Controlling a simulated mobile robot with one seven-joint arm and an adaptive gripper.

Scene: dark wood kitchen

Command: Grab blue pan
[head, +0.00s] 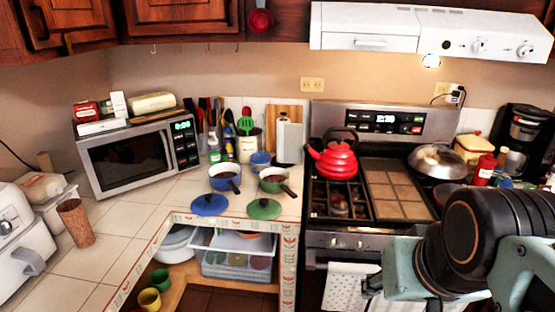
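The blue pan (225,172) stands upright on the white tiled counter in the head view, left of the green pan (273,175). Its dark handle points toward the front right. A blue lid (209,205) lies flat in front of it, apart from the pan. My arm enters at the lower right. A small dark part at its left end, in front of the oven, seems to be my gripper (371,284). It is well to the right of the blue pan and not touching it. The arm hides most of it, so its fingers cannot be made out.
A green lid (264,209) lies near the counter's front edge. A blue bowl (261,159) is behind the pans. A microwave (135,153) stands left, and a stove with a red kettle (333,159) stands right. Free tile (160,215) lies left of the blue lid.

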